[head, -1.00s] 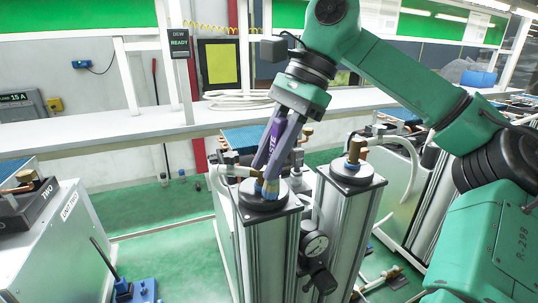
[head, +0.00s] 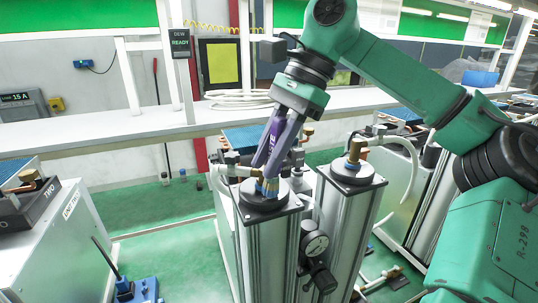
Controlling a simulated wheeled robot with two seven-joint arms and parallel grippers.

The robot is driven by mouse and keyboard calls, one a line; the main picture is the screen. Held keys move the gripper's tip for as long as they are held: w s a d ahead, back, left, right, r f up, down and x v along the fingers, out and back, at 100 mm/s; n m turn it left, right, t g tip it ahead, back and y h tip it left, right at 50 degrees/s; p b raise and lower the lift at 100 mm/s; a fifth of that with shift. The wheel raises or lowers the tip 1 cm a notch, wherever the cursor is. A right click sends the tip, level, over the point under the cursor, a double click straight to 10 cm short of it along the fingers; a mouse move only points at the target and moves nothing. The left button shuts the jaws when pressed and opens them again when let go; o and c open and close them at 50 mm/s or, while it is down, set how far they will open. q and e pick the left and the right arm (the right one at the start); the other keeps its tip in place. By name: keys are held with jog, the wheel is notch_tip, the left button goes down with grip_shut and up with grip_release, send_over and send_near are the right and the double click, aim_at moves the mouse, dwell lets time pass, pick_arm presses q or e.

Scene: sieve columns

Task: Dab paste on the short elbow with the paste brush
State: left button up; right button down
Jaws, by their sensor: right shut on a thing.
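My right gripper (head: 266,166) points steeply down over the left column. It is shut on the purple paste brush (head: 274,137), whose printed label partly shows between the fingers. The lower end of the brush is at a small brass fitting (head: 268,189) on the round black cap of the left column; it looks like the short elbow. Brush and fingertips partly hide this fitting, and I cannot tell whether the bristles touch it. Another brass elbow (head: 354,152) stands on the right column's cap, joined to a white hose. My left gripper is out of view.
The left column (head: 268,250) and right column (head: 345,225) stand close together, with a gauge (head: 315,244) between them. A white bench (head: 100,130) runs behind. A cabinet (head: 55,245) stands at left, and a blue-based tool (head: 138,290) is at the lower left.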

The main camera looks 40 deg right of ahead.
jog(key=shift+s, duration=0.3)
notch_tip(320, 180, up, 7)
dwell(0.8)
jog(key=shift+a, duration=0.1)
